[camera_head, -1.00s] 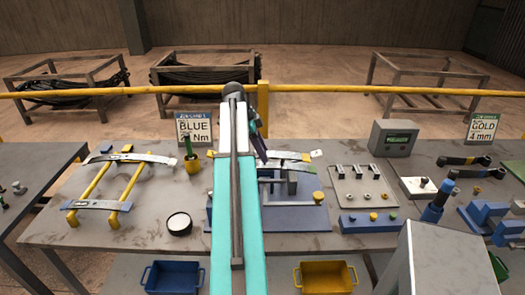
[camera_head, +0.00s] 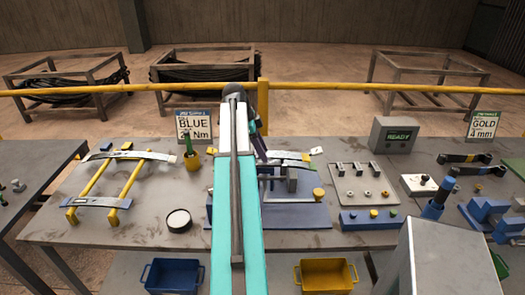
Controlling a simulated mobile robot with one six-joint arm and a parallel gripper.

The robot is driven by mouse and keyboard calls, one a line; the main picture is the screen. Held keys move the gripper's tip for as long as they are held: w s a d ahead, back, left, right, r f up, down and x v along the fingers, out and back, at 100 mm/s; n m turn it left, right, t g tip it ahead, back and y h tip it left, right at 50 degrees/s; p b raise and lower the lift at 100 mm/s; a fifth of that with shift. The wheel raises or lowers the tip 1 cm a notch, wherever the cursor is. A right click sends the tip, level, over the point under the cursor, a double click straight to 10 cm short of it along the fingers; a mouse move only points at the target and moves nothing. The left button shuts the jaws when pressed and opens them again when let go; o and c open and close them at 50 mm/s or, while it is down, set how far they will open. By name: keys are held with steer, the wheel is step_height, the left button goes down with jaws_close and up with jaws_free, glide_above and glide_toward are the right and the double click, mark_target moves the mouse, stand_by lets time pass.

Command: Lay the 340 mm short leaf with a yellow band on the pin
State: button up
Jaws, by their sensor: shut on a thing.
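My gripper (camera_head: 262,156) is mostly hidden behind my arm, above the blue fixture in the middle of the bench. It is shut on a thin pale leaf (camera_head: 290,156), which reaches out to the right, about level, with a green-yellow mark on it. Below the leaf is the blue fixture plate (camera_head: 310,217) with a grey upright block (camera_head: 292,180) and a yellow knob (camera_head: 318,195). My arm covers the left of the fixture and part of the leaf. I cannot make out the pin or whether the leaf touches the fixture.
A yellow rack (camera_head: 97,178) at left bears two leaves (camera_head: 95,202).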

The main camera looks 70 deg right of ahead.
steer(key=shift+f+b, duration=0.45)
steer(key=shift+f, duration=0.45)
stand_by(0.7)
steer(key=o, duration=1.7)
steer(key=shift+r, duration=0.1)
steer(key=shift+r+p, duration=1.8)
steer(key=shift+r, duration=1.6)
